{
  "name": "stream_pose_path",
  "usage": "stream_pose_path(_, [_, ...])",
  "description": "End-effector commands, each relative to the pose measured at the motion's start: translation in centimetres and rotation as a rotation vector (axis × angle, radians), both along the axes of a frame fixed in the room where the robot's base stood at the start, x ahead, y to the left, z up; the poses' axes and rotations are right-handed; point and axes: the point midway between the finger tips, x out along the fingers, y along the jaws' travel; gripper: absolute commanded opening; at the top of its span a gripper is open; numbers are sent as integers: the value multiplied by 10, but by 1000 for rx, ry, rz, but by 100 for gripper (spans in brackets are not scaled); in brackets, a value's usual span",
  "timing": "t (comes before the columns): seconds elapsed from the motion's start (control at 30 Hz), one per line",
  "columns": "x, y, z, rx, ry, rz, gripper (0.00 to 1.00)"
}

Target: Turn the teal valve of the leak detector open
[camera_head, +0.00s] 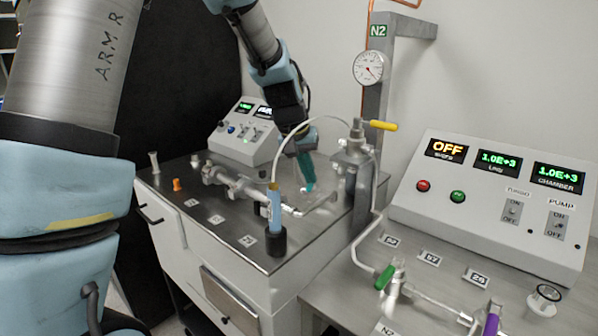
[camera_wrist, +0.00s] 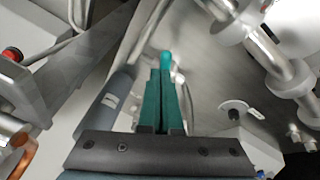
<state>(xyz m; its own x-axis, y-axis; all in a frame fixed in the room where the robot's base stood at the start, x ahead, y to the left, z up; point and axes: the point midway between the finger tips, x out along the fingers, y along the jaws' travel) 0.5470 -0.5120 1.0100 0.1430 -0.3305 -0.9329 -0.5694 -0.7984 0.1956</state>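The teal valve handle shows in the wrist view as a bright teal rounded end (camera_wrist: 166,61) at the tips of my gripper's fingers. In the head view the teal handle (camera_head: 308,175) stands over the leak detector's metal bench, right below my gripper (camera_head: 306,152). In the wrist view my gripper (camera_wrist: 161,78) has its two dark teal fingers close together, with the handle's end at their tips. They look shut on the handle; the fingers hide most of it. The leak detector's console (camera_head: 245,137) is behind the arm, with lit displays.
Metal piping (camera_head: 232,181) runs left of my gripper. A blue cylinder (camera_head: 274,208) stands at the bench's front edge. A post with a gauge (camera_head: 368,68) and a yellow-handled valve (camera_head: 383,126) are on the right. A second bench carries a console (camera_head: 490,195) and a green-handled valve (camera_head: 385,277).

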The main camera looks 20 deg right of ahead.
Motion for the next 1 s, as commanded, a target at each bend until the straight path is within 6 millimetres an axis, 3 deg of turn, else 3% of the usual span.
stream_pose_path(1.0, [-12,-21,-3,4,4,-4,0])
